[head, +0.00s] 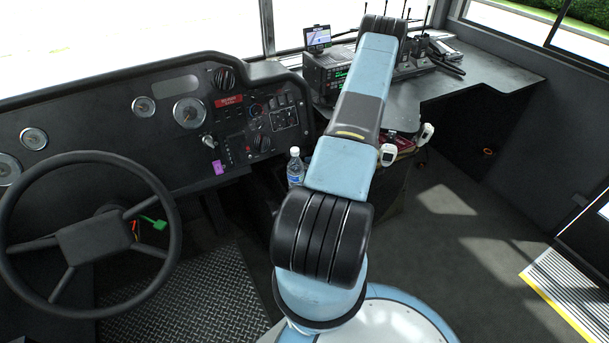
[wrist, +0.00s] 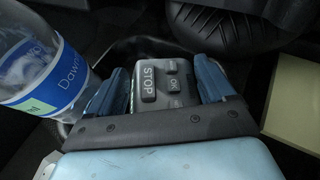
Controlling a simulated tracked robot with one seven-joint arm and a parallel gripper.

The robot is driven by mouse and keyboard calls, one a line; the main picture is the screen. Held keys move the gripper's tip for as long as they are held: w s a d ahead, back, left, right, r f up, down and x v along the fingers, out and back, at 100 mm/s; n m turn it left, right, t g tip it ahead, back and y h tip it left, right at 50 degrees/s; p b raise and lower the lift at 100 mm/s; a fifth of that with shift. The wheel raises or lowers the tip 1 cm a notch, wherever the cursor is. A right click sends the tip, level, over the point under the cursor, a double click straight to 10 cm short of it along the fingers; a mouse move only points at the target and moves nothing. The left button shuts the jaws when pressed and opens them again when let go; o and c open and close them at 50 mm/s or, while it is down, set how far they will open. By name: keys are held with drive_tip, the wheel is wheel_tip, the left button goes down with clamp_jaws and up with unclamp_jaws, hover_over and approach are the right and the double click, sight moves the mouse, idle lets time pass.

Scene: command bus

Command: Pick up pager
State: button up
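The pager (wrist: 166,85) is a dark grey device with buttons, one of them marked STOP and one OK. It lies in the wrist view between the two blue fingers of my gripper (wrist: 163,82). The fingers are spread wide, one on each side of the pager and close to its sides. Firm contact does not show clearly. The pager's lower end is hidden behind the gripper body. In the head view my arm hides both the gripper and the pager.
A water bottle (wrist: 42,68) with a blue label stands close left of my gripper; it also shows in the head view (head: 295,168). A pale yellow block (wrist: 293,105) lies on the right. The steering wheel (head: 90,235) and dashboard (head: 120,120) are at left.

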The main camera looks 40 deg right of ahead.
drive_tip(key=c, duration=0.6)
drive_tip(key=shift+c, duration=0.2)
